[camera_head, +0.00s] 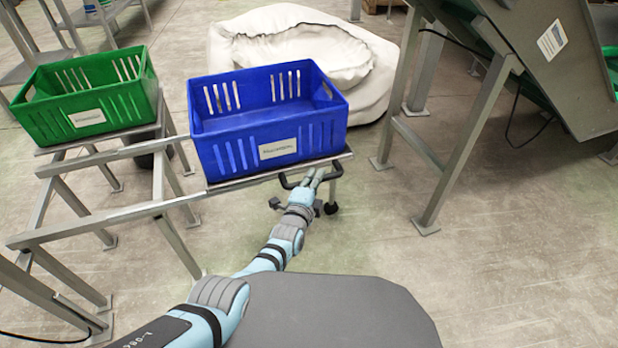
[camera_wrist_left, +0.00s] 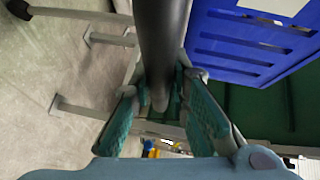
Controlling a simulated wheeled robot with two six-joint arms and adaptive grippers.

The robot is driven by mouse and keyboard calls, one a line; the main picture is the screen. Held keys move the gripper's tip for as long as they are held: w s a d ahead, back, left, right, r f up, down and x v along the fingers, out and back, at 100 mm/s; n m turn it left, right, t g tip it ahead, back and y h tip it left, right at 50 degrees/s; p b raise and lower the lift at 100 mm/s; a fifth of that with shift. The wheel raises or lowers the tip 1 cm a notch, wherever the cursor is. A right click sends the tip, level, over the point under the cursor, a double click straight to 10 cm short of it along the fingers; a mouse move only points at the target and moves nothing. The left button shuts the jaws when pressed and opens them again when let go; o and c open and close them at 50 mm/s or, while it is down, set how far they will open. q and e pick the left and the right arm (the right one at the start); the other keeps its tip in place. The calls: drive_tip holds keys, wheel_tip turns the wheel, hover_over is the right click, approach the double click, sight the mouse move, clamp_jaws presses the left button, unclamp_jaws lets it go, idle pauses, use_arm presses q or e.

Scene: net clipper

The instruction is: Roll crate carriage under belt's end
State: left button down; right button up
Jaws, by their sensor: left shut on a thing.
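The crate carriage (camera_head: 222,184) is a low metal platform with a black wheel under its right end, and an empty blue crate (camera_head: 270,125) sits on it. Its black handle (camera_head: 290,183) sticks out at the near right side. My left gripper (camera_head: 316,176) is shut on this handle; in the left wrist view the black bar (camera_wrist_left: 163,40) runs between the teal finger pads (camera_wrist_left: 162,90). The belt conveyor (camera_head: 570,75), a sloping grey frame on metal legs, stands to the right, apart from the carriage. My right gripper is not in view.
A green crate (camera_head: 90,95) rests on a metal frame at the left, and rails (camera_head: 110,213) run beside the carriage. A large white sack (camera_head: 365,75) lies behind the blue crate. Conveyor legs (camera_head: 460,150) stand on the right; the floor (camera_head: 380,215) before them is clear.

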use_arm(q)
drive_tip(key=shift+a, duration=0.1)
drive_tip(key=c, duration=1.5)
unclamp_jaws()
drive_tip(key=shift+c, duration=0.2)
